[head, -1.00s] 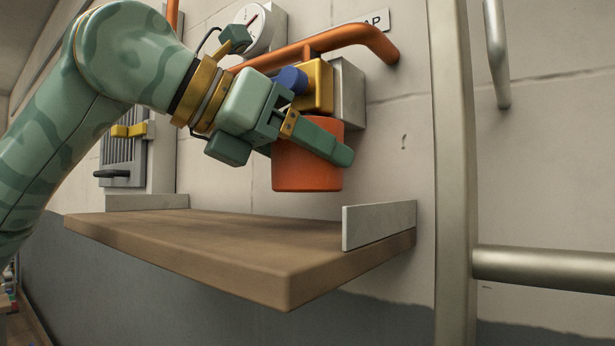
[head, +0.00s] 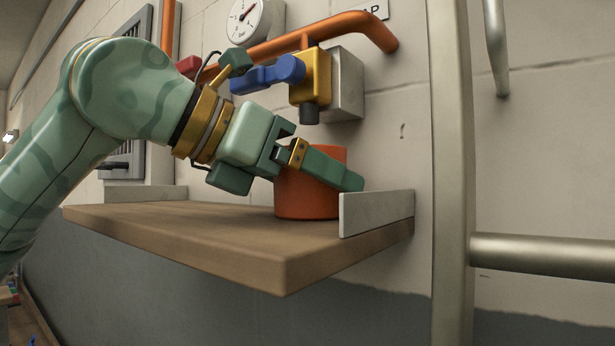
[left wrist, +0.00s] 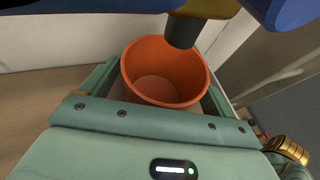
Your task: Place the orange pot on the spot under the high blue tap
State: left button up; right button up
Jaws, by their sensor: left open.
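The orange pot (head: 305,203) stands upright on the wooden shelf (head: 200,240), near its right end. It is below the tap with the blue handle (head: 268,76), yellow body (head: 311,78) and dark spout (head: 309,113). My left gripper (head: 335,170) is open around the pot, one finger across its near side; the far finger is mostly hidden in the head view. In the left wrist view the empty pot (left wrist: 165,85) sits between the fingers, with the spout (left wrist: 183,32) over its far rim. The spot under the pot is hidden. My right gripper is out of view.
A low pale end plate (head: 377,212) stands at the shelf's right edge, close to my finger. An orange pipe (head: 340,28) and a gauge (head: 250,20) are on the wall. A metal post (head: 450,150) stands to the right. The shelf's left part is clear.

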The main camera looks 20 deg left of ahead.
pick_arm(q)
jog(key=shift+r, duration=0.35)
jog(key=v, duration=1.1)
jog(key=shift+s+a, duration=0.25)
jog(key=shift+s, duration=0.1)
